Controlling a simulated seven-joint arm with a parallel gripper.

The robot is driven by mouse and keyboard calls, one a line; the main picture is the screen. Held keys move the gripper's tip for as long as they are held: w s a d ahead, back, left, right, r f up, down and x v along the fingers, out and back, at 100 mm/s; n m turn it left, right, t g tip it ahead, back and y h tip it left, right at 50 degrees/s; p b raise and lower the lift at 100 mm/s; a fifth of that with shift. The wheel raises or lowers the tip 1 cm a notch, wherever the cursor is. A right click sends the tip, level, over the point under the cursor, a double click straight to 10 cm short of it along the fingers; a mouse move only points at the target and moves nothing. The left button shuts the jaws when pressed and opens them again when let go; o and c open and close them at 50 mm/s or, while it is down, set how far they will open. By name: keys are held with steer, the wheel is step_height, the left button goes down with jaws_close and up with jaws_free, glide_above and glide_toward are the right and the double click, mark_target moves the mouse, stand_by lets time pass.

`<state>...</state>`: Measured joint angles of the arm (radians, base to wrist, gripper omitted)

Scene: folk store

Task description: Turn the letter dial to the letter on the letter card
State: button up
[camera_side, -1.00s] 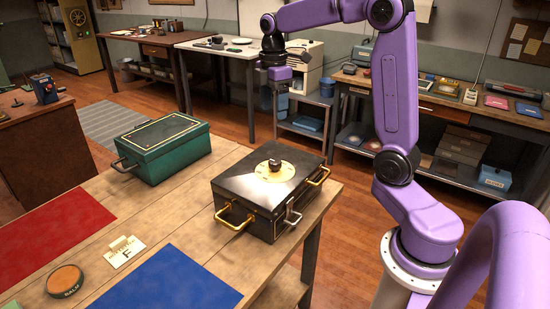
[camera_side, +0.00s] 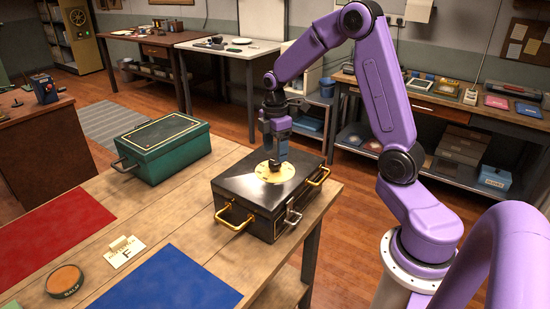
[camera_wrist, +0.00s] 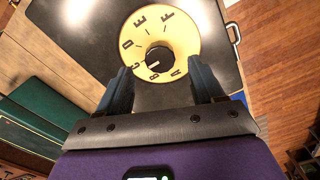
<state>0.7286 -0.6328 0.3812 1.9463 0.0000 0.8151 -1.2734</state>
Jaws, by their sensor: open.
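The letter dial is a black knob (camera_wrist: 159,59) on a yellow disc (camera_side: 266,172) with letters around it, on the lid of a black box (camera_side: 238,187). In the wrist view its white pointer line seems to aim toward the B side; I cannot tell exactly. The letter card (camera_side: 125,252) lies on the table at the left and shows an F. My gripper (camera_side: 276,160) points down over the dial. In the wrist view its two blue fingers (camera_wrist: 163,84) are apart, one on each side of the knob's near edge.
A green box (camera_side: 165,148) stands left of the black box. A red mat (camera_side: 45,236), a blue mat (camera_side: 165,283) and a round brown tin (camera_side: 65,281) lie on the table. Brass handles (camera_side: 234,217) and a latch stick out from the black box.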

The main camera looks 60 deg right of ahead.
mark_target(275, 161)
steer(key=shift+f, duration=1.75)
steer(key=c, duration=1.1)
steer(key=shift+o, duration=0.2)
